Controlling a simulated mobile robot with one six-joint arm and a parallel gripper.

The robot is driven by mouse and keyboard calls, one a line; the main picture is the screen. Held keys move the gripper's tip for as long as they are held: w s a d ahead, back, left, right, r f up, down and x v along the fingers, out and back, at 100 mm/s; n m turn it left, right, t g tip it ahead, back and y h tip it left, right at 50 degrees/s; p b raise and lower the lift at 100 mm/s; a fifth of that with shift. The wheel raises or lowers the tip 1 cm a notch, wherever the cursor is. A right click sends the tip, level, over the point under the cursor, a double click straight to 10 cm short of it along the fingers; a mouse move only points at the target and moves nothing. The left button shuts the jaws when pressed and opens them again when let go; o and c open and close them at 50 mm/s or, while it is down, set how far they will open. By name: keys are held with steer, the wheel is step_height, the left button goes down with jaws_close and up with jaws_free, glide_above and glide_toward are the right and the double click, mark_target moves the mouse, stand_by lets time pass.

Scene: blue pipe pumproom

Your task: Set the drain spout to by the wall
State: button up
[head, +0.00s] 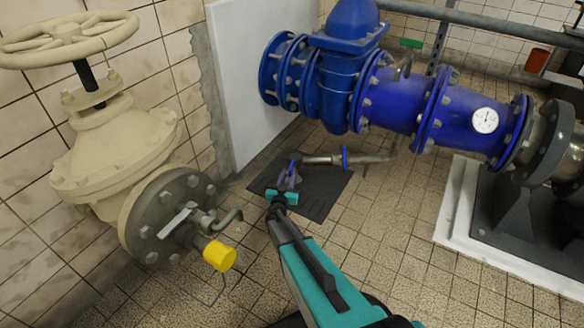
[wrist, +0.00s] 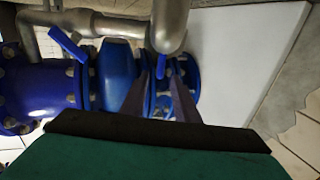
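The drain spout (head: 322,160) is a grey metal pipe with a blue lever (head: 344,157), low under the big blue pipe. Its near end bends at an elbow close to my gripper (head: 292,168). In the wrist view the spout (wrist: 110,24) runs across the top, and its elbow (wrist: 170,25) lies at my fingertips (wrist: 164,65). The blue lever (wrist: 67,44) is left of the elbow there. My two fingers stand apart with a gap between them. A small blue piece (wrist: 182,58) shows by the right fingertip. Whether the fingers touch the spout is unclear.
A dark mat (head: 318,193) lies on the tiled floor below the spout. A white panel (head: 243,75) stands against the wall behind it. A cream valve with handwheel and a yellow cap (head: 219,255) stands at left. The blue pipe (head: 405,98) crosses above.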

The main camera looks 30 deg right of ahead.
steer(key=shift+b+x, duration=1.05)
steer(key=shift+x, duration=2.4)
jaws_close()
